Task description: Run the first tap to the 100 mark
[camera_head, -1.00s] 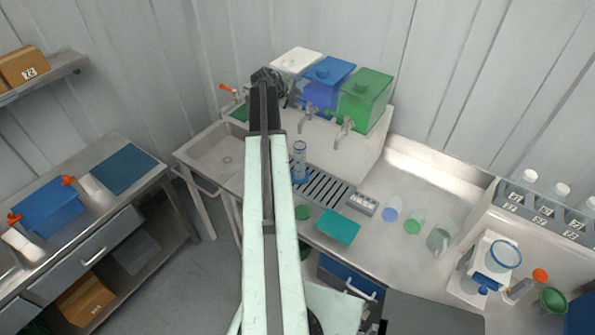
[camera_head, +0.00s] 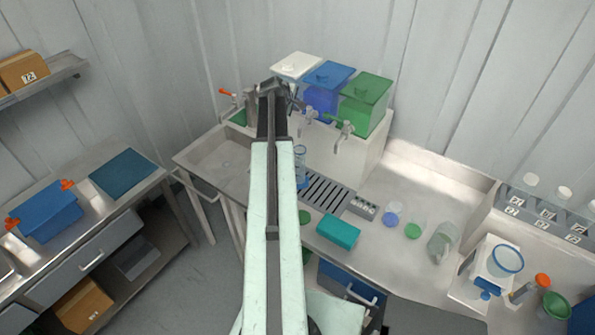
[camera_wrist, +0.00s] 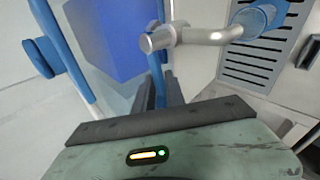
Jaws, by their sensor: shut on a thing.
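The measuring cylinder (camera_head: 301,160) stands upright at the left end of the drain grate. A silver tap (camera_head: 310,118) is above it, in front of the blue tank (camera_head: 321,98). In the wrist view the tap's spout (camera_wrist: 205,36) reaches toward the cylinder's blue rim (camera_wrist: 262,14). My gripper (camera_head: 271,88) is in front of the white-lidded tank (camera_head: 296,66) in the head view. In the wrist view my gripper (camera_wrist: 160,88) is shut on a narrow blue piece, seemingly a tap lever, below the spout. Its grip is partly hidden. The cylinder's marks and level are unreadable.
A green tank (camera_head: 366,95) stands at the right of the row. A teal box (camera_head: 338,232), a small grey rack (camera_head: 362,207) and glass vessels (camera_head: 443,240) are on the bench. The sink (camera_head: 222,162) is left of my arm.

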